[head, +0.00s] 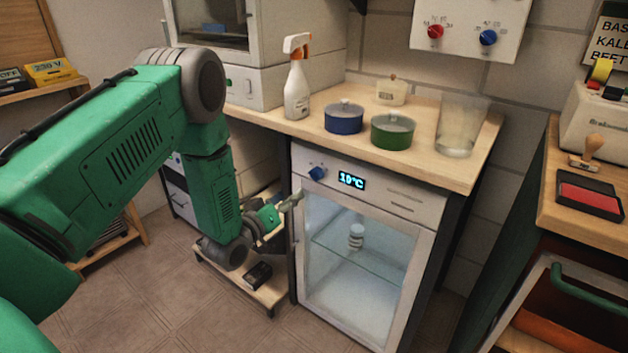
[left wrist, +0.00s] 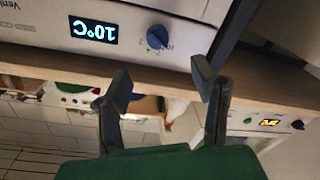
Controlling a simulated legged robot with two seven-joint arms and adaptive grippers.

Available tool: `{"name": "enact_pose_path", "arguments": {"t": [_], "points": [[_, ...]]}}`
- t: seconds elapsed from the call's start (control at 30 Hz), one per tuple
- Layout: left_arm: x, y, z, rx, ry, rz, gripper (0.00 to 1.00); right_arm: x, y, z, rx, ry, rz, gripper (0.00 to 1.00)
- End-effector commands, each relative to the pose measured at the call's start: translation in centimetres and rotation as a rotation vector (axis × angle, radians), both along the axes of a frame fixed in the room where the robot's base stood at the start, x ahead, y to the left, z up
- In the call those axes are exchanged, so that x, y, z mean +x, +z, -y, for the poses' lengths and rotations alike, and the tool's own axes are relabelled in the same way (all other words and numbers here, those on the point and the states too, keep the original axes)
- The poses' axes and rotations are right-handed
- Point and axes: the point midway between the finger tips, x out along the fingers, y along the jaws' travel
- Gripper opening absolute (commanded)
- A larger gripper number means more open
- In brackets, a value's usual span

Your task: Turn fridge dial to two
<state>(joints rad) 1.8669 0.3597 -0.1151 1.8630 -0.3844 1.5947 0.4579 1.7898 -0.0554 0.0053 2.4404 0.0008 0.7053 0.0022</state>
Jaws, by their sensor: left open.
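The fridge (head: 423,245) stands under the wooden counter, its glass door shut. Its blue dial (head: 317,172) is at the left of the white top panel, left of a lit display (head: 351,180) reading 10°C. The dial also shows in the left wrist view (left wrist: 157,38), upside down, with small marks around it too small to read surely. My left gripper (head: 292,202) is just below and left of the dial in the head view. In the left wrist view its two fingers (left wrist: 160,85) are apart and empty, pointing toward the panel, clear of the dial. My right gripper is out of view.
On the counter (head: 270,120) stand a spray bottle (head: 297,85), a blue pot (head: 344,118), a green pot (head: 393,132) and a glass jar (head: 462,128). A wall box has a red knob (head: 435,32) and another blue knob (head: 488,37). A low wooden stand (head: 268,293) is beside the fridge.

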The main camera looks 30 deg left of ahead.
Motion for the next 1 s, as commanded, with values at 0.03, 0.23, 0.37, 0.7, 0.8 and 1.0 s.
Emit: {"name": "enact_pose_path", "arguments": {"t": [0.03, 0.23, 0.37, 0.7, 0.8, 1.0], "points": [[1.0, 0.0, 0.2, 0.002, -0.002, 0.004, 0.52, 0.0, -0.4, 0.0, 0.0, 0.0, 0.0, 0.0], [5.4, -0.1, 0.2, 0.003, -0.003, 0.004, 0.52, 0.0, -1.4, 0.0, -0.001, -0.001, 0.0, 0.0], [8.0, -0.2, 0.1, 0.001, -0.002, 0.001, 0.52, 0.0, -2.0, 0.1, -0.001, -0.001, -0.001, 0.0], [11.4, -0.1, 0.1, 0.0, -0.001, -0.002, 0.52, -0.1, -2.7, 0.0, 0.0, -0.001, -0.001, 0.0], [11.6, -0.1, 0.2, 0.0, -0.001, -0.003, 0.52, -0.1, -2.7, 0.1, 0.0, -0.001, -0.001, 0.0], [11.6, 0.0, 0.2, 0.0, 0.0, -0.003, 0.49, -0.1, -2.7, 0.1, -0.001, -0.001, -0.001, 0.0]]}}
